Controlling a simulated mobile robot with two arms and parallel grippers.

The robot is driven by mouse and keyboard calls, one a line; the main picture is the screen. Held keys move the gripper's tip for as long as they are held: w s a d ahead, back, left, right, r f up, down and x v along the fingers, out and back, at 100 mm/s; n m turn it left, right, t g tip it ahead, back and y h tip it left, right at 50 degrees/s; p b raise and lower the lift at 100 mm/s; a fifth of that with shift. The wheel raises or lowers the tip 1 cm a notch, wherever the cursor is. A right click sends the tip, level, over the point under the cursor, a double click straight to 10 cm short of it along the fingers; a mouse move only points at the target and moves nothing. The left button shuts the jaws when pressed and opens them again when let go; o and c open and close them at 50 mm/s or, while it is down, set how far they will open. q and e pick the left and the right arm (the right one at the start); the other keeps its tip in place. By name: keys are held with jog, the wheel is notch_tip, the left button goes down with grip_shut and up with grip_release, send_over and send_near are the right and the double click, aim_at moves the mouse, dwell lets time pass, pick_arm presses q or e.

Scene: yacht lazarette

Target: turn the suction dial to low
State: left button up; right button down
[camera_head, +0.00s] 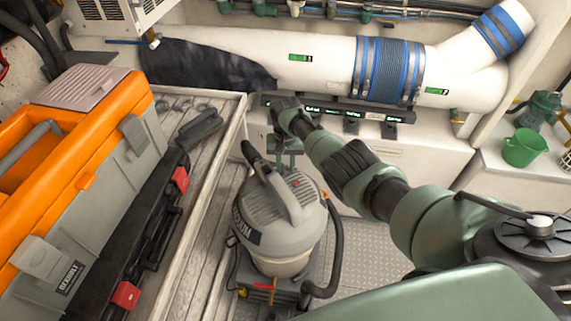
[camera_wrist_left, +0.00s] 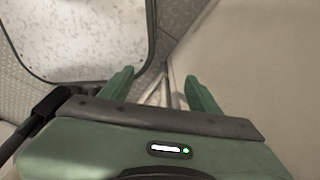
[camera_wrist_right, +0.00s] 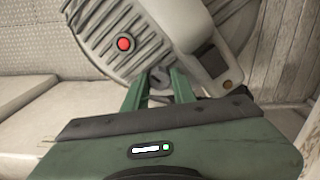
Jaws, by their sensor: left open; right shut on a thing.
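The grey shop vacuum (camera_head: 280,225) stands on the floor in the middle of the head view, with a ribbed lid and a carrying handle. My right gripper (camera_head: 285,162) reaches down to the far side of its lid. In the right wrist view, the vacuum lid (camera_wrist_right: 105,25) fills the top. The small dark grey dial (camera_wrist_right: 158,76) sits at the lid's edge between my fingertips, and the right gripper (camera_wrist_right: 160,88) is shut on it. Its markings cannot be read. My left gripper (camera_wrist_left: 160,85) is open and empty, and shows only in the left wrist view.
A red button (camera_wrist_right: 124,44) is on the lid near the dial. A hose (camera_head: 335,245) curves down the vacuum's right side. An orange and grey toolbox (camera_head: 110,150) stands on the bench at left. A green mug (camera_head: 525,148) stands on the counter at right.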

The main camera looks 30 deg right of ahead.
jog(key=shift+w+r+m, duration=0.1)
jog(key=shift+w+m, duration=0.05)
jog(key=shift+m, duration=0.75)
jog(key=c, duration=1.1)
grip_release()
jog(key=shift+c, duration=0.2)
